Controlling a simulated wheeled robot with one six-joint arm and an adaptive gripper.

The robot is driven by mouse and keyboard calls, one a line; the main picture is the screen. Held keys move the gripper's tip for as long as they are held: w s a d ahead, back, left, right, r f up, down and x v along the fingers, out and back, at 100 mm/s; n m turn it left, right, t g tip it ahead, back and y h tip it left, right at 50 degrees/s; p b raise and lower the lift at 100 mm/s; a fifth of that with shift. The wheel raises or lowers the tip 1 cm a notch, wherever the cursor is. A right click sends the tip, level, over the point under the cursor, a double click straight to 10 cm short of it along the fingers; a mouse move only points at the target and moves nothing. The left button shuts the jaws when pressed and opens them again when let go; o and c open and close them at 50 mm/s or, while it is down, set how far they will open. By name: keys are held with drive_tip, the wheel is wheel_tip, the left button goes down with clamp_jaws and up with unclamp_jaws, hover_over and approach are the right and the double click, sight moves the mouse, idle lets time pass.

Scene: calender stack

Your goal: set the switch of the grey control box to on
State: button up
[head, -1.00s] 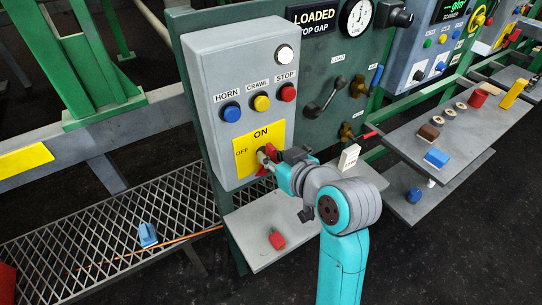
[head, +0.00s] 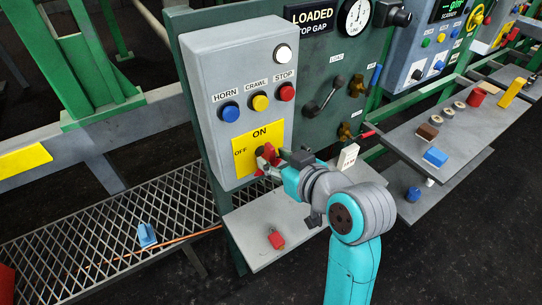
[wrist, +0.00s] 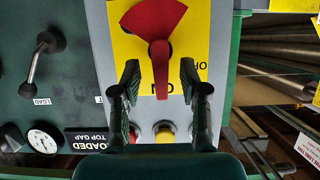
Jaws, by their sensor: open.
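The grey control box (head: 238,65) stands upright on a green panel in the head view, with a yellow plate (head: 242,161) marked ON and OFF low on its front. The red switch (head: 269,152) sits on that plate, partly hidden by my gripper (head: 274,163). In the wrist view, which is upside down, the switch (wrist: 160,50) has a wide fan end at the top and a narrow end pointing down over the ON lettering. The OFF lettering is at the right, partly cut off. My gripper (wrist: 160,76) is open, with one finger on each side of the narrow end and gaps between.
Blue, yellow and red buttons (head: 260,102) and a white lamp (head: 284,53) sit above the switch. A lever (head: 325,95) is on the panel to the right. A shelf (head: 250,222) below carries a red padlock-like item (head: 276,240).

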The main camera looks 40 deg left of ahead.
drive_tip(key=v, duration=0.9)
drive_tip(key=shift+d, duration=0.25)
drive_tip(key=shift+s, duration=0.1)
drive_tip(key=w+d+f+m+t+h, duration=0.15)
drive_tip(key=d+f+m+t, duration=0.35)
drive_tip(key=d+f, duration=0.6)
drive_tip(key=s+d+f+m+t+h, duration=0.2)
drive_tip(key=s+d+f+m+h, duration=0.35)
drive_tip(key=d+f, duration=0.55)
drive_tip(key=s+d+m+t+h, duration=0.1)
drive_tip(key=s+d, duration=0.5)
drive_tip(key=s, duration=0.6)
drive_tip(key=s+d+m+t+h, duration=0.1)
drive_tip(key=s+d+h, duration=0.3)
drive_tip(key=s, duration=0.8)
drive_tip(key=shift+s+d+f+m+t, duration=0.4)
drive_tip(key=shift+d+f+m, duration=0.05)
drive_tip(key=shift+d, duration=0.5)
